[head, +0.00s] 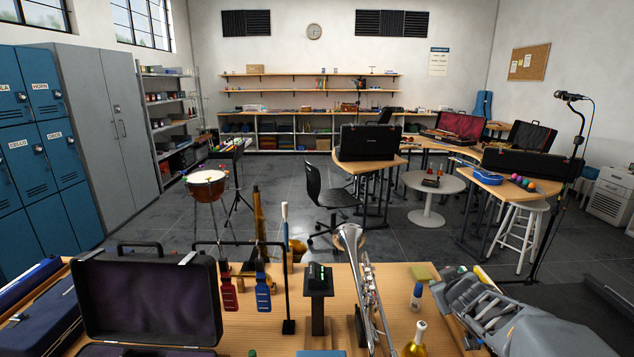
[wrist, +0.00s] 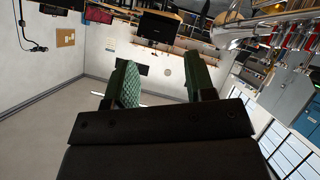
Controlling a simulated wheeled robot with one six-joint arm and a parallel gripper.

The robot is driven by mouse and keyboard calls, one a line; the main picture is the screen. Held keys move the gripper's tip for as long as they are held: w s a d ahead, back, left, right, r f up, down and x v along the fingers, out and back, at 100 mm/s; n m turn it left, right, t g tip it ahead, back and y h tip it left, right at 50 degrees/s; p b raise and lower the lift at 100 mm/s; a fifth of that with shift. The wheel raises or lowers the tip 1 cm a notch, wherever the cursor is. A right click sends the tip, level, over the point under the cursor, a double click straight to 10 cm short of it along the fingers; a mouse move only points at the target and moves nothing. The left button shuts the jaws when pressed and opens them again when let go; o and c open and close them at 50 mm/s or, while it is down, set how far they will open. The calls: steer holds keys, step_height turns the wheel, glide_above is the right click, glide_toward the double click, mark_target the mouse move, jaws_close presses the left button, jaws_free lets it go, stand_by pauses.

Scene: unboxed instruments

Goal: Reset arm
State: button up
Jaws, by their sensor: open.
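My gripper (wrist: 163,78) shows in the wrist view with its two green-padded fingers apart and nothing between them. My grey arm (head: 520,325) reaches in from the lower right of the head view, over the right end of the wooden table (head: 160,335). The fingertips are hard to make out in the head view. A silver trumpet (head: 365,275) stands upright on the table, left of my arm. Shiny metal instrument parts (wrist: 250,28) also show at the upper right of the wrist view.
An open black case (head: 148,295) stands at the table's left. Red (head: 228,292) and blue (head: 263,290) items hang from a black stand. A small black device (head: 319,280) sits beside the trumpet. A white-capped bottle (head: 416,297) and a yellow bottle (head: 415,343) stand near my arm.

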steer(key=s+a+m+g+y, duration=0.1)
steer(key=s+a+g, duration=0.1)
steer(key=s+a, duration=0.2)
steer(key=s+a+m+g+p, duration=0.1)
steer(key=s+a+g, duration=0.2)
steer(key=s+a, duration=0.2)
steer(key=s+a+m+g+y+p, duration=0.1)
steer(key=s+a+g, duration=0.2)
steer(key=s, duration=0.7)
steer(key=shift+s+a+f+y, duration=0.1)
steer(key=shift+a+f+y, duration=0.05)
steer(key=shift+a, duration=0.4)
steer(key=shift+a+f+y, duration=0.15)
steer(key=shift+a, duration=0.35)
